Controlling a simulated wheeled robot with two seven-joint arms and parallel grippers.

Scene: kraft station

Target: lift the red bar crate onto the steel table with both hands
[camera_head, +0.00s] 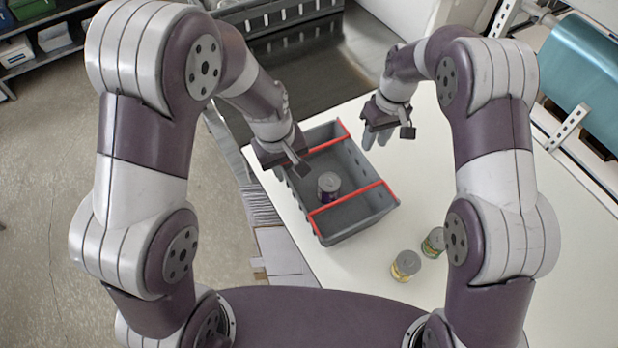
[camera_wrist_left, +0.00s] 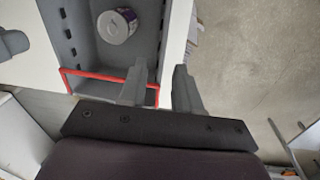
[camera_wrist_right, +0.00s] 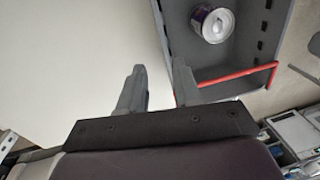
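The grey crate with two red bars (camera_head: 345,222) sits on the white table, a purple-labelled can (camera_head: 329,187) inside it. The dark steel table (camera_head: 335,62) is behind the white table. My left gripper (camera_head: 288,172) is open at the crate's left wall; in the left wrist view its fingers (camera_wrist_left: 160,75) appear either side of that wall's line. I cannot tell whether the fingers touch the walls.
A yellow-labelled can (camera_head: 405,266) and a green-labelled can (camera_head: 433,243) stand on the white table (camera_head: 505,190) right of the crate. Another grey crate (camera_head: 285,14) stands at the back of the steel table, whose front part is clear. A teal roll (camera_head: 585,85) is at right.

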